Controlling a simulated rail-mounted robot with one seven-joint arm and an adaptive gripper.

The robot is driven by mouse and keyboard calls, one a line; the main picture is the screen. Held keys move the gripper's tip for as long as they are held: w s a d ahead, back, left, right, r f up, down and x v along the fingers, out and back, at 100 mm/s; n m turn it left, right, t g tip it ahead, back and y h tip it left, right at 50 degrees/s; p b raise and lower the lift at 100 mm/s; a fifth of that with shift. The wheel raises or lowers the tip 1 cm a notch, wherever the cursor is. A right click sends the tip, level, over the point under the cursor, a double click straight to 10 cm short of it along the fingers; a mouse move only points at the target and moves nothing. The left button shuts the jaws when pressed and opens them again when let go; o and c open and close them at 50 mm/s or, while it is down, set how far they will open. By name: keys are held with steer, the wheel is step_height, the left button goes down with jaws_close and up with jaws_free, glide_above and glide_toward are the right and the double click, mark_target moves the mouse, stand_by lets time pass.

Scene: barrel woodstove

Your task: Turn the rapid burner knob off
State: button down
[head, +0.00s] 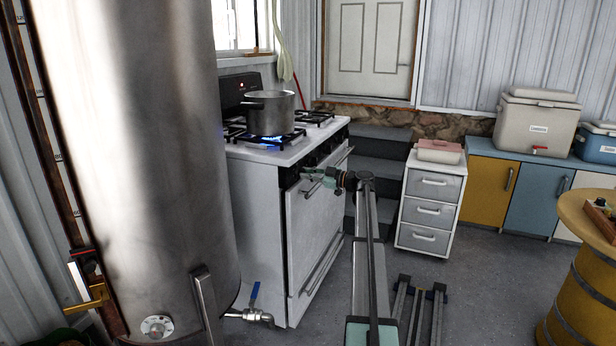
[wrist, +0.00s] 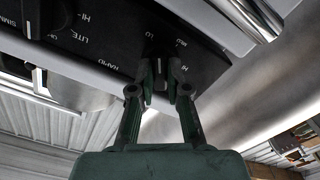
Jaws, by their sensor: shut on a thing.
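The white stove (head: 265,210) stands left of centre with a dark knob panel (wrist: 115,45) along its front top edge. In the wrist view the panel carries the word RAPID, with LO, MED and HI marks around the dark rapid burner knob (wrist: 158,58). My gripper (wrist: 160,82) is shut on this knob, one green finger on each side, and partly hides it. In the head view my gripper (head: 314,173) is at the stove front, and the knob cannot be made out. A blue flame (head: 267,140) burns under a steel pot (head: 269,110).
A second dark knob (wrist: 35,50) with LITE and HI marks is nearby. The oven door handle (head: 328,170) runs close to my gripper. A large steel tank (head: 135,150) stands left.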

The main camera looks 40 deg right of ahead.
steer(key=m, duration=0.4)
steer(key=shift+m, duration=0.3)
steer(key=m+p, duration=0.2)
steer(key=m, duration=0.3)
steer(key=shift+r+m, duration=0.1)
steer(key=shift+m, duration=0.2)
steer(key=m+p, duration=0.3)
steer(key=m, duration=0.2)
steer(key=shift+a, duration=0.1)
steer(key=m+p, duration=0.3)
steer(key=m, duration=0.2)
steer(key=shift+r+m+p, duration=0.15)
steer(key=shift+m+p, duration=0.2)
steer(key=shift+m, duration=0.05)
steer(key=m+p, duration=0.4)
steer(key=m, duration=0.1)
steer(key=m+p, duration=0.5)
steer(key=shift+r+m, duration=0.1)
steer(key=shift+m, duration=0.3)
steer(key=m+p, duration=0.6)
steer(key=shift+f+m+p, duration=0.2)
steer(key=shift+m+p, duration=1.55)
steer(key=shift+m, duration=0.65)
